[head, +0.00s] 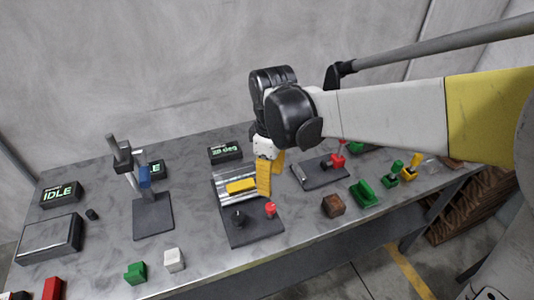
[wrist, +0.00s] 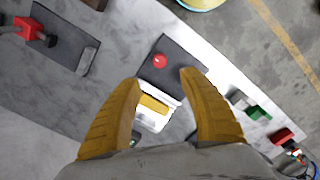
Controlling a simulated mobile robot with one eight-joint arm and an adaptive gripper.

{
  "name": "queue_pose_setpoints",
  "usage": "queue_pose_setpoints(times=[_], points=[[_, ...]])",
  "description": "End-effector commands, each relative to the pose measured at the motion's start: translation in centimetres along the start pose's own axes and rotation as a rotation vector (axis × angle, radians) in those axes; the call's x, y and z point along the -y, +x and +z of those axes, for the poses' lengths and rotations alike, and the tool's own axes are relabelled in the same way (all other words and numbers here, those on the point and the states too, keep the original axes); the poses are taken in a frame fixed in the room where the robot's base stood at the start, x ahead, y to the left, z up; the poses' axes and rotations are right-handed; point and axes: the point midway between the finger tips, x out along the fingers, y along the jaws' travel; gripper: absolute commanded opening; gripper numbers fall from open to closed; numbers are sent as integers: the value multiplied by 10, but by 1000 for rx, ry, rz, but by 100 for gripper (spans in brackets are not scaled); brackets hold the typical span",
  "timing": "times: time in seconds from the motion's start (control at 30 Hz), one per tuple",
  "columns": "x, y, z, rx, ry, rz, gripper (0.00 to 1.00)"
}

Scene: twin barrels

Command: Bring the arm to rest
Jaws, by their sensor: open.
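My gripper (head: 267,178) hangs over the middle of the workbench, its yellow fingers pointing down. In the wrist view my gripper (wrist: 160,85) is open, the two fingers well apart and nothing held between them. Below it is a dark-based device with a silvery ribbed bed (head: 229,201). A yellow bar (head: 241,185) lies on that bed and also shows between the fingers in the wrist view (wrist: 154,103). The device has a red button (head: 270,210) and a black knob (head: 238,219). My arm reaches in from the right, above the bench.
A stand with a blue piece (head: 145,176) rises at the left. A brown block (head: 333,205), a green tray (head: 364,193) and a device with a red handle (head: 338,160) lie right. White (head: 174,260) and green (head: 136,272) blocks sit near the front edge. A wall stands behind.

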Motion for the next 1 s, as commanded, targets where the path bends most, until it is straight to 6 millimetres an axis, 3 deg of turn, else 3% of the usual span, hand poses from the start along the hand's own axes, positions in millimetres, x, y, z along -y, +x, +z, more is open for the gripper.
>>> queue_pose_setpoints(times=[0.33,0.47,0.57,0.73,1.0], points=[[0,0,0,-1,1,1,50],[0,-7,11,-21,54,21,50],[2,-21,32,-70,169,65,50],[9,-44,84,-209,466,170,50],[26,-54,150,-451,887,297,50]])
